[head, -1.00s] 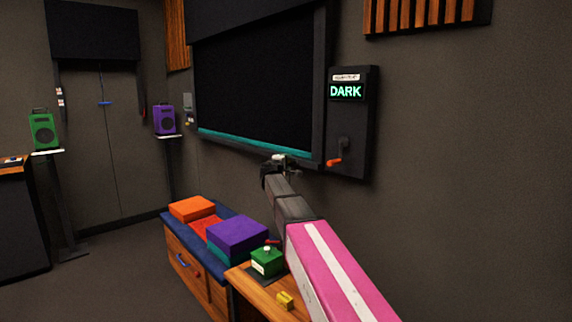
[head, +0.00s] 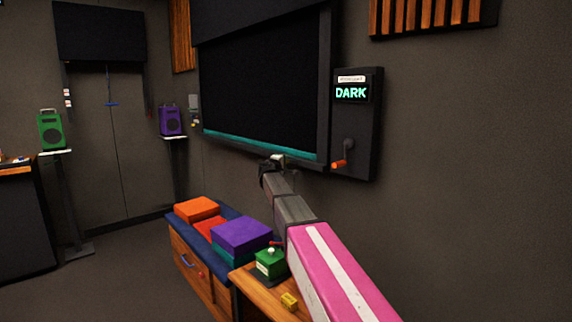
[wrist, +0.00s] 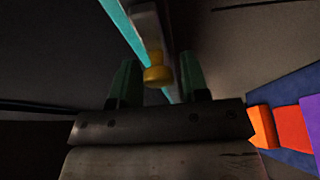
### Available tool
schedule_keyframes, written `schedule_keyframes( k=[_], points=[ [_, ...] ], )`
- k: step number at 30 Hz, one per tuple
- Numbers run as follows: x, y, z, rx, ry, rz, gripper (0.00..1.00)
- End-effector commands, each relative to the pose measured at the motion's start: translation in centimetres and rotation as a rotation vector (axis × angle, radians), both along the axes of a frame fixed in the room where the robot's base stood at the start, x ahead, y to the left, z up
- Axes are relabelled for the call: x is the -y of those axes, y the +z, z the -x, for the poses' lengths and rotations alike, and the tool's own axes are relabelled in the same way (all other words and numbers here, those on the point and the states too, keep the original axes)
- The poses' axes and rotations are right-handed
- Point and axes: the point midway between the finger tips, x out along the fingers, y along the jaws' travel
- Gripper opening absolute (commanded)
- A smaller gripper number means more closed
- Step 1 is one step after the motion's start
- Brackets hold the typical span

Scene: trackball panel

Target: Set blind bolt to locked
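A yellow knob (wrist: 157,75) on a pale grey fitting (wrist: 148,30) shows in the wrist view, beside the teal lower rail of the blind. It looks like the bolt, but I cannot read its setting. My gripper (wrist: 160,78) is open, with its two green fingers apart on either side of the knob in the picture. I see no clear contact. In the head view my gripper (head: 270,165) is just below the dark blind (head: 260,85) and its teal rail (head: 255,144); the knob is not distinct there.
A wall panel (head: 370,120) reading DARK has an orange-handled crank (head: 340,163), right of the blind. Below are a bench with a purple block (head: 242,235), an orange block (head: 197,209), and a green box (head: 270,263). Open floor lies at the left.

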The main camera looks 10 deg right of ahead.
Motion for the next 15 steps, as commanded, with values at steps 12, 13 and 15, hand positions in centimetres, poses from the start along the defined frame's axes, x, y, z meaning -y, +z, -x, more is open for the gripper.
schedule_keyframes(
  k=[12, 13, 15],
  points=[
    [-0.1, 0.0, 0.4, 0.0, -0.003, 0.0, 0.52],
    [-0.1, 0.0, 0.5, 0.0, -0.003, 0.0, 0.52],
    [-0.4, 0.0, 1.0, 0.0, -0.003, 0.0, 0.52]
  ],
)
